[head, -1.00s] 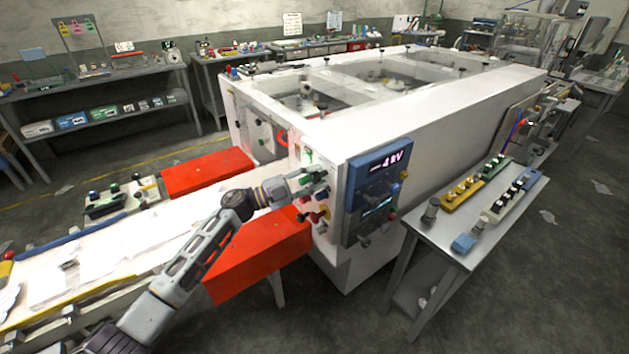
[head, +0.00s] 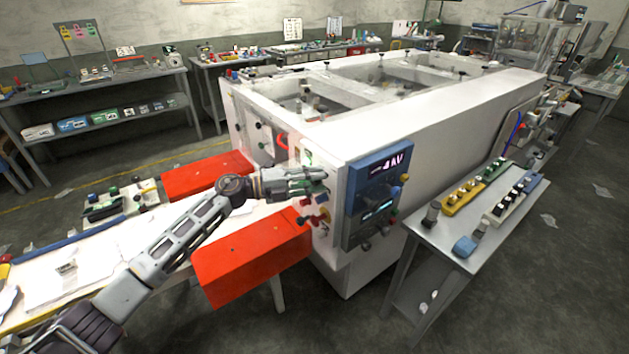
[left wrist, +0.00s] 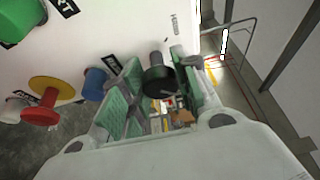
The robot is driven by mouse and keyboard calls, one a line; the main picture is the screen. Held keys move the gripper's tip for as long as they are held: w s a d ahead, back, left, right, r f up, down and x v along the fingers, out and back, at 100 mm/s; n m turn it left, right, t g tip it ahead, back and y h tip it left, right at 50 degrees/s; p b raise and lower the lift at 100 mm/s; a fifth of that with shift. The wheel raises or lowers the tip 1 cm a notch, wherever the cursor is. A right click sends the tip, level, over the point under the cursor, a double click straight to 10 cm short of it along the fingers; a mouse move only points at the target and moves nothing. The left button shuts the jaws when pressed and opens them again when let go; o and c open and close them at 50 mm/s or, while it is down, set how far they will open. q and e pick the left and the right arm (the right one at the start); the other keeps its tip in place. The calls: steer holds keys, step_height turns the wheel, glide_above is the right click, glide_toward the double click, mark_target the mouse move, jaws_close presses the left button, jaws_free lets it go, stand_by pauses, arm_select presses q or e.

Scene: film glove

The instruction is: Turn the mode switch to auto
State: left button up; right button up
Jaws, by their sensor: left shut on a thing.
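My left gripper (head: 320,186) reaches the front face of the white machine (head: 325,158), left of its blue display panel (head: 378,190). In the left wrist view the green-padded fingers (left wrist: 157,92) stand on either side of a black knob (left wrist: 160,80) on a short dark stem. The gripper is shut on this knob, which sticks out from the white panel (left wrist: 130,28). The knob's label and pointer position cannot be read, and in the head view the gripper hides the knob. My right gripper is not in view.
An orange-red block (head: 250,262) lies below my arm. A grey side table (head: 460,250) stands at right.

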arm_select(q)
steer(key=o, duration=1)
steer(key=shift+o, duration=0.2)
steer(key=v, duration=1.2)
